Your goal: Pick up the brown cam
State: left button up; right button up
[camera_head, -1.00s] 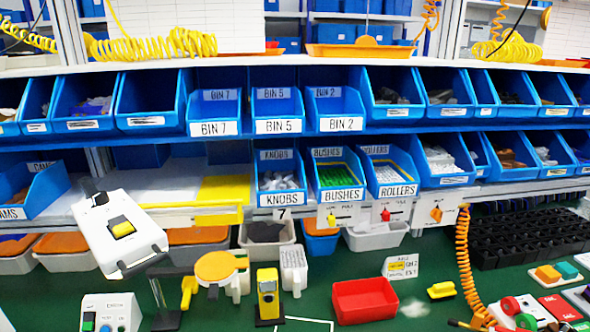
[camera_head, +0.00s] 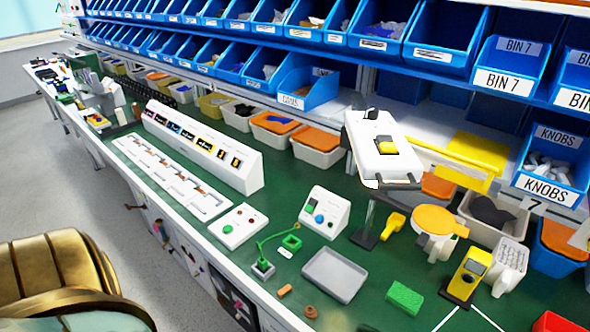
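A small brown round piece (camera_head: 310,312), which looks like the brown cam, lies on the green bench top near the front edge, at the bottom of the view. A small orange-brown block (camera_head: 285,291) lies just behind it and to the left. A blue bin (camera_head: 308,90) on the lower shelf holds brown-orange parts; its label is too small to read surely. Neither of my grippers shows in this view, so their state and distance from the brown piece cannot be seen.
A grey tray (camera_head: 334,275) lies behind the brown piece. A green sponge-like block (camera_head: 404,297) is to its right, and a small green-topped fixture (camera_head: 263,268) to its left. A white control box (camera_head: 323,215) stands farther back. A gold, dark-edged object (camera_head: 65,275) fills the lower left.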

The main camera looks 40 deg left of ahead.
aim_at(311, 312)
jog(key=k+j+u, duration=0.1)
jog(key=u, duration=0.95)
